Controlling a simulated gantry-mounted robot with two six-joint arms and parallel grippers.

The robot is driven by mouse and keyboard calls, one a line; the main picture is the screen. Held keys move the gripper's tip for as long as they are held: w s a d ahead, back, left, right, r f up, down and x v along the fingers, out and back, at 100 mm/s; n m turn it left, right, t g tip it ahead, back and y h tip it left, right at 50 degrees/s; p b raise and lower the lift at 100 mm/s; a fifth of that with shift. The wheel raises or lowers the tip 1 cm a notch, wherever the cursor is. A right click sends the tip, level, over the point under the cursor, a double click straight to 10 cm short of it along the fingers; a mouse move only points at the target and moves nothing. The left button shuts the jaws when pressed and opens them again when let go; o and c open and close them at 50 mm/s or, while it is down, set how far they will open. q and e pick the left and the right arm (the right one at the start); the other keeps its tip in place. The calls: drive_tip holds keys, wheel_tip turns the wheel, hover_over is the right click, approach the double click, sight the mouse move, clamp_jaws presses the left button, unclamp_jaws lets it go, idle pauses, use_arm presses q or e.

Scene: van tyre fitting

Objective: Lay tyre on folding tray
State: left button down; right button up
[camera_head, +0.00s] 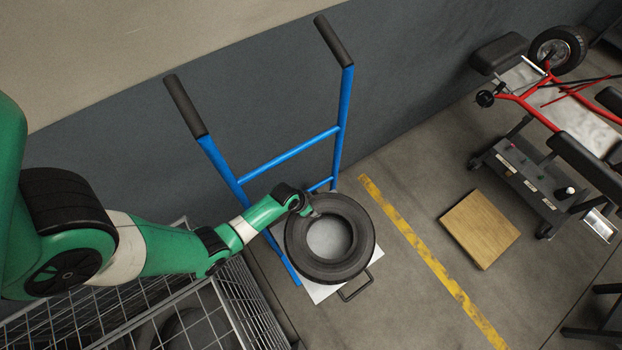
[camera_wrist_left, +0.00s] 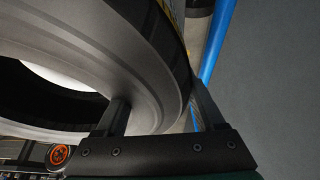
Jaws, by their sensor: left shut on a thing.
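The black tyre (camera_head: 359,243) is over the white folding tray (camera_head: 318,293) at the foot of the blue hand truck (camera_head: 288,155). It looks roughly flat; I cannot tell whether it touches the tray. The tray's pale surface shows through the tyre's hole and at its front edge. My left gripper (camera_head: 308,207) is at the tyre's upper left rim, shut on it. In the left wrist view, the fingers (camera_wrist_left: 163,112) stand either side of the tyre's wall (camera_wrist_left: 85,85). My right gripper is not in view.
A wire cage (camera_head: 225,295) stands at the lower left, below my left arm. A yellow line (camera_head: 430,260) and a wooden board (camera_head: 479,229) are on the floor to the right. A red-framed wheeled machine (camera_head: 545,165) stands at the far right. A wall is behind the truck.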

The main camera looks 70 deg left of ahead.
use_arm(q)
wheel_tip(320, 180, down, 3)
drive_tip(key=shift+f+b, duration=0.1)
drive_tip(key=shift+b, duration=0.6)
drive_tip(key=shift+r, duration=0.2)
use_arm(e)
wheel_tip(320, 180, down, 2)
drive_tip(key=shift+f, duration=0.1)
use_arm(q)
drive_tip(key=shift+f, duration=0.15)
unclamp_jaws()
